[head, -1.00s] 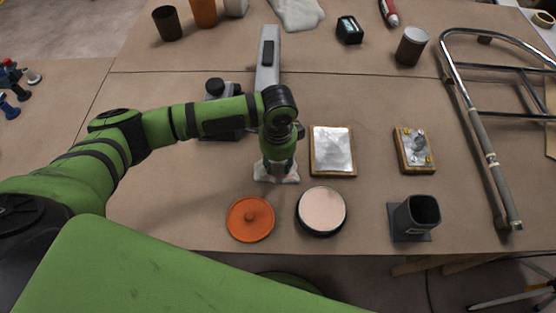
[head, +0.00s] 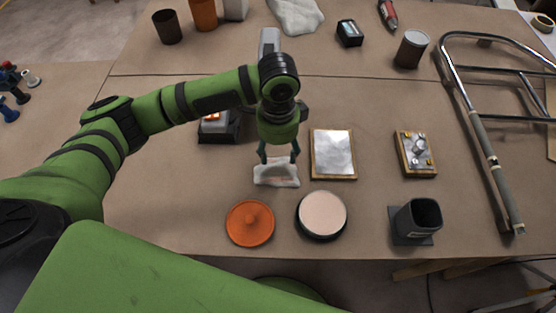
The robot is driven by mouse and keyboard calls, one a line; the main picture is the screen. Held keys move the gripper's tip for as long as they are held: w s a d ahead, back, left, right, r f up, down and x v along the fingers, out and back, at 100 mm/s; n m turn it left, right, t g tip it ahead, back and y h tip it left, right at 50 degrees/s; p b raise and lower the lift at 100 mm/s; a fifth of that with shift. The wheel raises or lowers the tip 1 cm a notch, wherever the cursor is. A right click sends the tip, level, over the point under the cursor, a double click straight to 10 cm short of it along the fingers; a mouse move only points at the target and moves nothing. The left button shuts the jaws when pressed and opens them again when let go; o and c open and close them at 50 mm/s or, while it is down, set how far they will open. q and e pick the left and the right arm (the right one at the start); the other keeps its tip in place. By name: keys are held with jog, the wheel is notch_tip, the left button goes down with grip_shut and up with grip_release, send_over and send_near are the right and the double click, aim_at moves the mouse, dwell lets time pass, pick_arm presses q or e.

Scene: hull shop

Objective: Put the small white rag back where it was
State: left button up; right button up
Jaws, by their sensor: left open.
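The small white rag (head: 276,176) lies on the brown-covered table, between the orange lid and the metal plate on a wooden board. My left gripper (head: 279,160) is just above the rag, pointing down, with its two fingers spread apart. I cannot tell whether the fingertips still touch the rag. The arm hides part of the table behind it. My right gripper is out of view.
The orange lid (head: 250,222) and a round pink-topped tin (head: 321,214) stand in front of the rag. The metal plate (head: 334,153) is to its right. A dark grey cup holder (head: 416,220) and a tubular frame (head: 487,165) are farther right. A larger white cloth (head: 296,14) lies at the back.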

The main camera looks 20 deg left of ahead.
aim_at(279, 167)
pick_arm(q)
jog(key=shift+r, duration=2.3)
jog(key=shift+f, duration=0.1)
